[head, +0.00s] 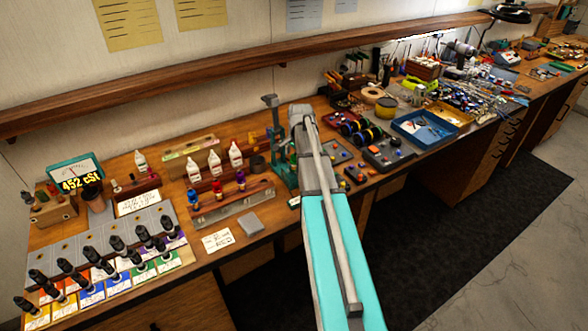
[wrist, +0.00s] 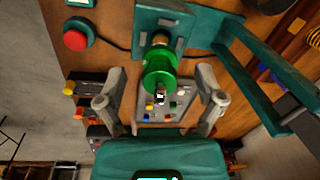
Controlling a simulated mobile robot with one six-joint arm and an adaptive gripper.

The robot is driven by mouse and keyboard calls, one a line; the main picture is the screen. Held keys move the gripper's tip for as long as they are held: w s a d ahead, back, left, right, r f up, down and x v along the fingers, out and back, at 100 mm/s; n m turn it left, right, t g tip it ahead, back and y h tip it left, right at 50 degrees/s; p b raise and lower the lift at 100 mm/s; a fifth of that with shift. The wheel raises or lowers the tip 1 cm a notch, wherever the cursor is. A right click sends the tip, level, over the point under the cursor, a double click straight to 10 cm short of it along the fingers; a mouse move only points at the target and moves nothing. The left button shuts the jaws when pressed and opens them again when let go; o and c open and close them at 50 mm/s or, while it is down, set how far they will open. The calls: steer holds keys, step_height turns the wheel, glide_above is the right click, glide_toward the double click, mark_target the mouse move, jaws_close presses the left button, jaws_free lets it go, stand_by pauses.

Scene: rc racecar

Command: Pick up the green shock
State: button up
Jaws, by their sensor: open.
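The green shock (wrist: 158,74) shows in the wrist view as a bright green cylinder seen close up. My gripper (wrist: 159,88) is open, with one finger on each side of the green shock's near end. I see gaps between the fingers and the shock, so it is not gripped. In the head view the teal stand (head: 277,150) rises just left of my arm. My arm hides the shock and gripper there.
A rack with blue (head: 193,199), red (head: 217,188) and purple (head: 241,180) shocks stands left of the machine. A red button (wrist: 76,40) and a control panel (wrist: 160,104) lie near my gripper. A blue tray (head: 425,130) is to the right.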

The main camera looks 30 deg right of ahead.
steer(key=shift+w+f+b, duration=0.15)
steer(key=shift+f+b, duration=0.6)
steer(key=shift+f, duration=0.25)
